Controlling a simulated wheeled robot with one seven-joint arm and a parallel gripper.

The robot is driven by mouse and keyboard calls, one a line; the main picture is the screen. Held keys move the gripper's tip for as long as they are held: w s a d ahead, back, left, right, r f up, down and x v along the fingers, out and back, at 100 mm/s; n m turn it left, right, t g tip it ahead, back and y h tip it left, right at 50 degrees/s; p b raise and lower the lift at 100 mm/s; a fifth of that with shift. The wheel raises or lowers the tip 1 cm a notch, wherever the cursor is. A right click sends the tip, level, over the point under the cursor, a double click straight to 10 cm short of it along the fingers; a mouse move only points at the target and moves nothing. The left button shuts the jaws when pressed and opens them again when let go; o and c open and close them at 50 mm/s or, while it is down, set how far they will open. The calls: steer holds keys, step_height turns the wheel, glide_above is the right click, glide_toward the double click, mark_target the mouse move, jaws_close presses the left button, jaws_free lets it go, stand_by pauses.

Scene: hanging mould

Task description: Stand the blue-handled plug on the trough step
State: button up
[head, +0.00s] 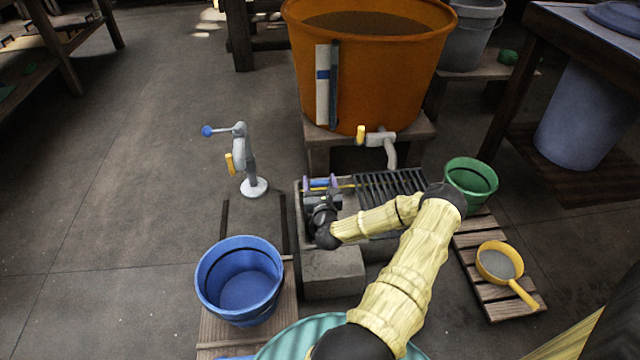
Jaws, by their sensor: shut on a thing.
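My gripper (320,184) is over the left part of the stone trough (298,212), its fingers pointing away from me. It is shut on a small blue piece (319,182), which looks like the handle of the blue-handled plug. The rest of the plug is hidden or too small to make out. A pale concrete block (333,273) at the near side of the trough looks like the trough step. Its visible top is bare, and my wrist and forearm cover part of the trough behind it.
A dark grate (392,186) covers the trough's right part, under the spout of the orange vat (375,85). A grey hand pump (240,160) stands left. A blue bucket (240,285) stands front left; a green bucket (471,181) and yellow ladle (498,265) are right.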

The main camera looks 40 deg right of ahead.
steer(key=w+a+r+n+t+y+p, duration=0.1)
steer(key=a+r+p, duration=0.4)
steer(key=a, duration=0.6)
steer(key=w+a+r+n+t+y+p, duration=0.1)
steer(key=a+r+n+y+p, duration=0.2)
steer(key=a+r+y+p, duration=0.2)
steer(key=w+a+r+n+y+p, duration=0.1)
steer(key=a+r+p, duration=0.5)
steer(key=a, duration=1.1)
steer(key=n+y+p, duration=0.1)
steer(key=y+p, duration=0.1)
steer(key=p, duration=0.2)
steer(key=shift+w+t+y, duration=0.3)
steer(key=shift+w+t, duration=0.1)
steer(key=shift+w, duration=0.1)
